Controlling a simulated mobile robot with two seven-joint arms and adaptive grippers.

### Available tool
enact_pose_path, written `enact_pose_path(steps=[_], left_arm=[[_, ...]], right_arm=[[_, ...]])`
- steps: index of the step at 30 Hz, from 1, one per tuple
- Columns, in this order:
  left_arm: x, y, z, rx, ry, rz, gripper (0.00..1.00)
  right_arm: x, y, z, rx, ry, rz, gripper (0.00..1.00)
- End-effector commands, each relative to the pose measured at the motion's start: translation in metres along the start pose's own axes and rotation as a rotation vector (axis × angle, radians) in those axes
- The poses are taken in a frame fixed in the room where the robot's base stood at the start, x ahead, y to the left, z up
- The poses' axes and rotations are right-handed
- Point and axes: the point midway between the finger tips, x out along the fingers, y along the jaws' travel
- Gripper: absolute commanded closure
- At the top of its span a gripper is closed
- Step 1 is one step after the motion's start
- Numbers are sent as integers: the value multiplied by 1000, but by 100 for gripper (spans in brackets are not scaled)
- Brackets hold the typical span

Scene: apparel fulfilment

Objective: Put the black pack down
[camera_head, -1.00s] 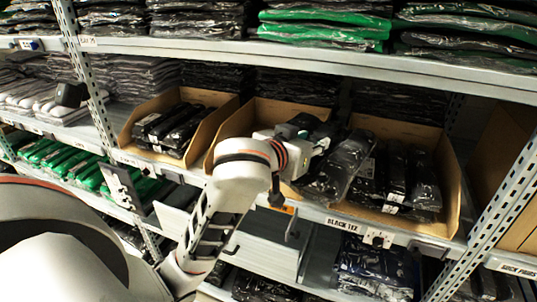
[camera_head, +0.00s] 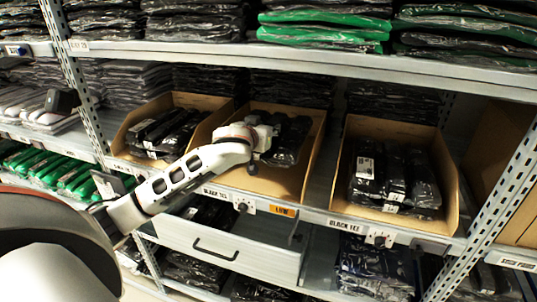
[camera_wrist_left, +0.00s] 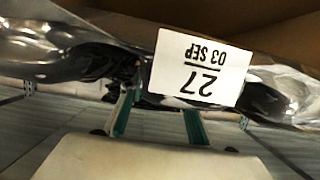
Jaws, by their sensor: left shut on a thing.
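A black pack in clear film (camera_head: 290,142) is in my left gripper (camera_head: 268,140). The pack is at the back of the middle cardboard bin (camera_head: 285,182), within its walls in the head view. I cannot tell whether it touches the bin floor. In the left wrist view, the shiny pack (camera_wrist_left: 125,70) lies across the picture with a white label reading 27 03 SEP. The teal fingers of my left gripper (camera_wrist_left: 158,118) reach up to it; their tips are partly hidden by it. My right gripper is not in view.
The left bin (camera_head: 122,140) and the right bin (camera_head: 450,200) hold several black packs. The front of the middle bin is bare. A shelf with stacked black and green garments (camera_head: 325,30) hangs above. A metal upright (camera_head: 500,190) stands at the right.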

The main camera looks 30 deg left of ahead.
Motion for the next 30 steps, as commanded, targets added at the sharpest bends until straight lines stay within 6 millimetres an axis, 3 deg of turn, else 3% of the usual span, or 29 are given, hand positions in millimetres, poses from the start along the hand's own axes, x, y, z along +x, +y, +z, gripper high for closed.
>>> enact_pose_path(steps=[4, 11, 18, 29, 30], left_arm=[[8, 0, 26, 3, -1, -1, 95], [13, 0, 41, 2, 0, 0, 95], [21, 0, 70, 2, 0, -1, 95], [23, 0, 74, 0, 1, 0, 95], [23, 0, 75, 1, -1, 0, 66]], right_arm=[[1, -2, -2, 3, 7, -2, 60], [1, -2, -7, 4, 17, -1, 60], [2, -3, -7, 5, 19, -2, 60], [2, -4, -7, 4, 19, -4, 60], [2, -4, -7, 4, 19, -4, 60]])
